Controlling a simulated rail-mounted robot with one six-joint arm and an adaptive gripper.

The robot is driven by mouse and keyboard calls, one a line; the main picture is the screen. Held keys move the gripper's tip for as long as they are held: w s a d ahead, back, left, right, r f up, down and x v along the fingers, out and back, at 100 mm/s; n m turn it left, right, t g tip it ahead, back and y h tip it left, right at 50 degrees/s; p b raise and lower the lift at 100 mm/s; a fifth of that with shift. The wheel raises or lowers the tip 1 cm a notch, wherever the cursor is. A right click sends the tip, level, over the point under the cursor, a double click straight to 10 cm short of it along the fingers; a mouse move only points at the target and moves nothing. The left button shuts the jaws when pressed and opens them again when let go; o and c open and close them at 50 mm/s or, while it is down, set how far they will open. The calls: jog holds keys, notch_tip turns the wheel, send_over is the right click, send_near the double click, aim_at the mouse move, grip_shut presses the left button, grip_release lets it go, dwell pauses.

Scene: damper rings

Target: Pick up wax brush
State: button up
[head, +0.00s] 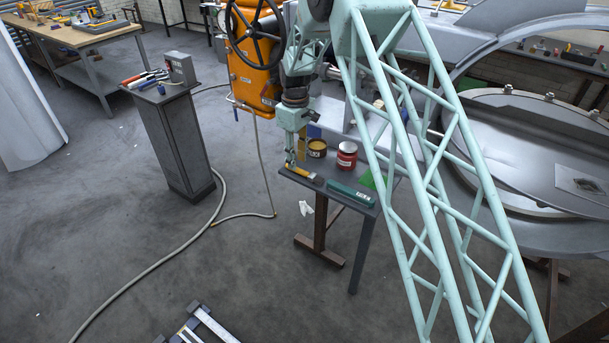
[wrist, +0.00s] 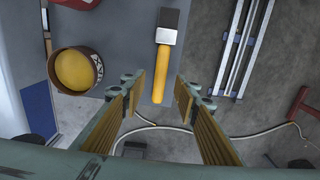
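The wax brush lies on a small grey side table (head: 331,171). In the wrist view the brush (wrist: 165,60) has a yellow handle, a silver ferrule and dark bristles pointing to the top of the picture. In the head view the brush (head: 301,173) lies near the table's left edge. My gripper (wrist: 159,84) is open and empty, with one finger on each side of the handle end. Gaps show on both sides and neither finger touches it. In the head view my gripper (head: 291,160) is just above the handle end, its fingertips partly hard to make out.
An open can with yellow contents (wrist: 75,69) stands left of the brush in the wrist view. In the head view a red can (head: 346,156) and a green box (head: 350,194) are on the same table. An orange machine (head: 252,75) stands behind it.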

jog(key=shift+f, duration=1.65)
jog(key=c, duration=0.9)
